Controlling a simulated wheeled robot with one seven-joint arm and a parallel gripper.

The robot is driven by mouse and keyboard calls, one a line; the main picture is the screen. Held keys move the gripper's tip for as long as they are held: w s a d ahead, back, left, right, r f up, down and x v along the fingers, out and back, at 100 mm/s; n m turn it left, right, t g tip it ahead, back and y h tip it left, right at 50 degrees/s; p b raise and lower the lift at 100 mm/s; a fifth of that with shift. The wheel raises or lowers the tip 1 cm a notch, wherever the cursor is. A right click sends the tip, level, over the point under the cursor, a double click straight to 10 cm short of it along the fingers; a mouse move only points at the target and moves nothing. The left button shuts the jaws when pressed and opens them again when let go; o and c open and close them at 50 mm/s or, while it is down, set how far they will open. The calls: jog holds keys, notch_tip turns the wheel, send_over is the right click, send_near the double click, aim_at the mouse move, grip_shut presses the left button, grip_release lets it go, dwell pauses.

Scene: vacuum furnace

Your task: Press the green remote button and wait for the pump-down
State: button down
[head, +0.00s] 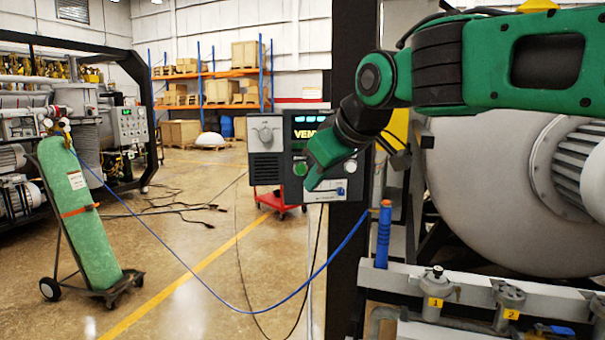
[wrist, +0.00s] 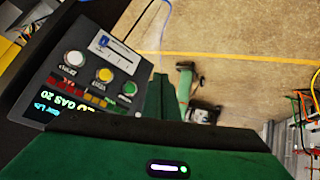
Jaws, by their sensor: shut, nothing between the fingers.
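The remote control panel (head: 300,141) is a dark box with a lit display, partly hidden behind my gripper. The green button (head: 300,168) shows just left of my gripper (head: 311,186), which is shut and empty in front of the panel. In the wrist view the same green button (wrist: 129,89) sits in a row with a yellow button (wrist: 105,75) and a white button (wrist: 74,58). A dark green fingertip (wrist: 159,97) shows beside the panel, right of the green button. I see no contact with it.
A grey box with a knob (head: 265,136) stands left of the panel. A green gas cylinder (head: 88,215) stands on a trolley at left. A blue hose (head: 200,278) hangs across the front. The large vessel (head: 480,185) and valves (head: 436,290) fill the right. The middle floor is open.

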aim_at(305, 167)
jog(key=shift+w, duration=0.15)
jog(key=shift+w+a, duration=0.3)
jog(key=shift+w, duration=1.05)
jog(key=shift+w+a, duration=0.25)
jog(key=shift+w, duration=1.15)
jog(key=shift+w+a, duration=0.3)
jog(key=shift+w, duration=1.05)
jog(key=shift+w, duration=0.35)
jog(key=shift+w+a, duration=0.15)
jog(key=shift+w, duration=0.2)
jog(key=shift+s, duration=0.75)
jog(key=shift+s, duration=0.1)
jog(key=shift+s+d, duration=0.2)
jog(key=shift+s, duration=0.6)
jog(key=shift+s+d, duration=0.2)
jog(key=shift+s, duration=0.6)
jog(key=shift+s+d, duration=0.2)
jog(key=shift+s, duration=0.6)
